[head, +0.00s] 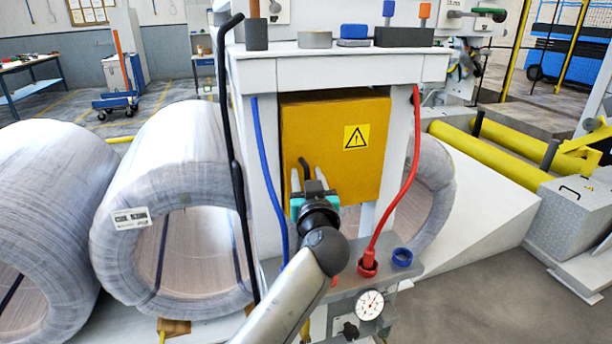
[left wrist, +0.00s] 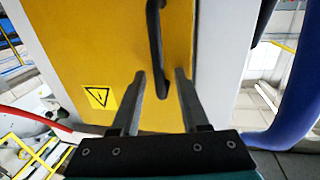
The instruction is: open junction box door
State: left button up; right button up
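The junction box door (head: 336,125) is a yellow panel with a warning triangle sticker (head: 356,137), mounted in a white frame. It appears shut. A black bar handle sits at its left side in the head view; in the left wrist view the handle (left wrist: 155,45) stands upright in front of the yellow door (left wrist: 95,45). My left gripper (head: 308,168) is at the lower left of the door. In the left wrist view its fingers (left wrist: 160,80) are apart, with the handle's lower end between or just beyond their tips; contact cannot be told. My right gripper is not in view.
A blue cable (head: 268,170) runs left of the door and a red cable (head: 408,170) right of it. A black bent rod (head: 228,100) stands at the frame's left. A gauge (head: 369,305) sits below. Large wrapped coils (head: 165,150) stand on the left.

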pick_arm(q)
grip_shut()
dwell(1.3)
